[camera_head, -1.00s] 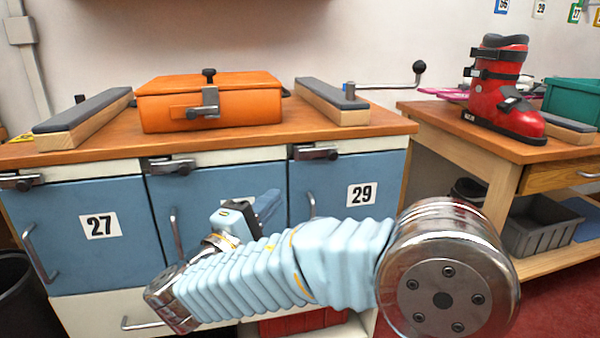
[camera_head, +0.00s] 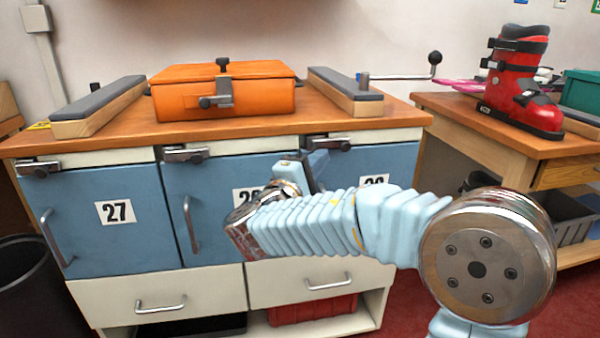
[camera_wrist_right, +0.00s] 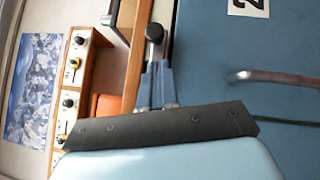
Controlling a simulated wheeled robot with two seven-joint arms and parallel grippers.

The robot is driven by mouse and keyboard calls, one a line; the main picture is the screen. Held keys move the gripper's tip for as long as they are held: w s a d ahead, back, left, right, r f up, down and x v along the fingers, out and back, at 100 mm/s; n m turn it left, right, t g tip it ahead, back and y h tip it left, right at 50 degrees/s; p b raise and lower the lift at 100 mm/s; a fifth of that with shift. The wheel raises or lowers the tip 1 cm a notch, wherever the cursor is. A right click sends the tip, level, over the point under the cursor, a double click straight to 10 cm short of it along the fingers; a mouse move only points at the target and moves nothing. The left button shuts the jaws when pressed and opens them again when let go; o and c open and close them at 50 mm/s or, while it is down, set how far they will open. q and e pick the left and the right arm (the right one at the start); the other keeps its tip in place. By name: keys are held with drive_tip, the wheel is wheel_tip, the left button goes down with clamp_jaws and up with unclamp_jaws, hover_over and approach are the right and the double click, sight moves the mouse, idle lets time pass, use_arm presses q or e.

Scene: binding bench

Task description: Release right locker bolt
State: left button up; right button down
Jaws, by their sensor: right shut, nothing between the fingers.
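The right locker is blue with a label, 29 (camera_head: 375,179), partly hidden behind my right arm. Its bolt (camera_head: 328,143) is a metal bar with a dark knob, on the pale strip at the door's top edge. In the right wrist view a dark knob on a grey stem (camera_wrist_right: 154,33) shows just beyond my fingertips. My right gripper (camera_head: 318,158) is shut and empty, its blue fingers close below the bolt. The fingers (camera_wrist_right: 156,82) also show together in the right wrist view; whether they touch the bolt I cannot tell. My left gripper is out of view.
The left locker, 27 (camera_head: 75,220), and the middle locker have similar bolts. An orange case (camera_head: 180,103) and two padded blocks sit on the bench top. A crank handle (camera_head: 434,58) sticks out at the bench's right rear. A table (camera_head: 480,125) with a red boot (camera_head: 520,90) stands right.

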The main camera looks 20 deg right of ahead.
sight(354, 154)
drive_tip(key=shift+s+d+r, duration=0.15)
drive_tip(key=shift+d, duration=0.45)
drive_tip(key=shift+s+d+r, duration=0.15)
drive_tip(key=shift+d, duration=0.4)
use_arm(q)
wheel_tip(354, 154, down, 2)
drive_tip(key=shift+b, duration=1)
use_arm(e)
drive_tip(key=d, duration=0.2)
drive_tip(key=s+d, duration=0.1)
drive_tip(key=d, duration=0.2)
drive_tip(key=shift+s, duration=0.1)
drive_tip(key=shift+r, duration=0.1)
